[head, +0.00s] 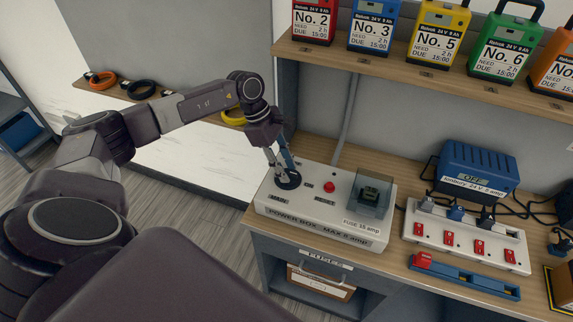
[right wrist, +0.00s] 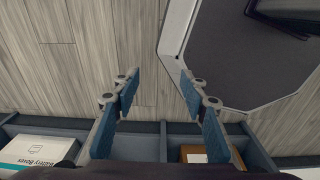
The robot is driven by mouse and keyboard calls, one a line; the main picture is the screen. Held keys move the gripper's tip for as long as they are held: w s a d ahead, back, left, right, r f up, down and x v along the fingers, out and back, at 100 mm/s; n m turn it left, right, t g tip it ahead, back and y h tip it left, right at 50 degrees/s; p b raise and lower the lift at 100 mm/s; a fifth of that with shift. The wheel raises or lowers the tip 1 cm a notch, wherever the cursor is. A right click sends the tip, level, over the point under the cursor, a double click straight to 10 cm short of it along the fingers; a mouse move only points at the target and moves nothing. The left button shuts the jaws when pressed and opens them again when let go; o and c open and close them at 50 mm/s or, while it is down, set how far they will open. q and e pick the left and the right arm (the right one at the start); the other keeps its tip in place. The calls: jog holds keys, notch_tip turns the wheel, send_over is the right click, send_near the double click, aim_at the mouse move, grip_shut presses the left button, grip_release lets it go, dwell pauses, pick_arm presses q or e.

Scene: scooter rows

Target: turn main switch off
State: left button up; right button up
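The white power box (head: 318,233), labelled "POWER BOX MAX 6 amp", stands on the wooden bench. Its main switch (head: 288,181) is a black round knob at the box's left end, above the "MAIN" label. My left gripper (head: 282,172) points down at this knob with its fingertips at or on it. The fingers cover part of the knob, so its setting is hidden and I cannot tell whether they grip it. My right gripper (right wrist: 163,88) is open and empty in the right wrist view, above the floor and the drawer edge.
A red button (head: 329,187) and a clear-covered fuse (head: 372,193) sit on the box right of the knob. Battery packs (head: 436,32) line the shelf above.

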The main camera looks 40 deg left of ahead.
pick_arm(q)
jog(key=shift+d+f, duration=0.1)
jog(key=shift+f, duration=0.1)
jog(key=c, duration=0.8)
grip_shut()
pick_arm(e)
jog(key=shift+w+r, duration=0.1)
jog(key=shift+w, duration=0.65)
